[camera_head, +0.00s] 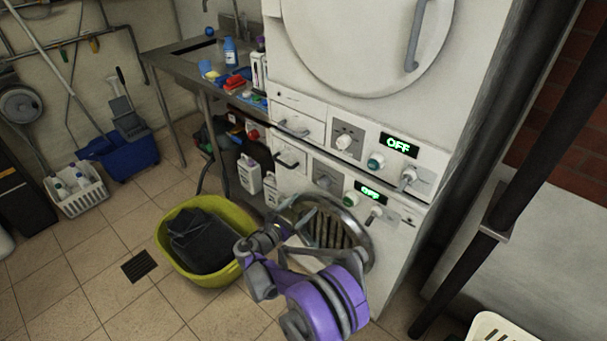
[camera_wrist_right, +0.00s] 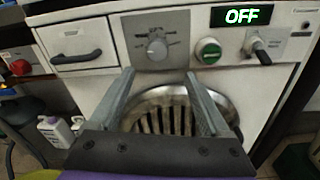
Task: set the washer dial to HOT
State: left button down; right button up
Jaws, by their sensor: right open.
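The washer (camera_head: 395,250) is the lower machine of a white stack. Its dial (camera_wrist_right: 157,47) is a pale knob on a grey plate; the plate's markings are too small to read. The dial's plate also shows in the head view, below the upper machine's panel. The washer display (camera_wrist_right: 240,16) reads OFF. My right gripper (camera_wrist_right: 159,74) is open and empty, in front of the round slotted door (camera_wrist_right: 150,120). Its fingers point at the panel, apart from the dial and below it in the wrist view. My left gripper is not in view.
A green button (camera_wrist_right: 208,51) and a lever knob (camera_wrist_right: 258,48) sit right of the dial. A drawer with a dark handle (camera_wrist_right: 77,57) is on its left. A yellow-green tub (camera_head: 172,251) with dark cloth stands on the floor. The upper machine's display (camera_head: 398,146) reads OFF.

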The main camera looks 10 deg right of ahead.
aim_at(322, 185)
jog(key=x, duration=1)
jog(key=shift+w+r, duration=0.15)
jog(key=shift+w, duration=0.2)
grip_shut()
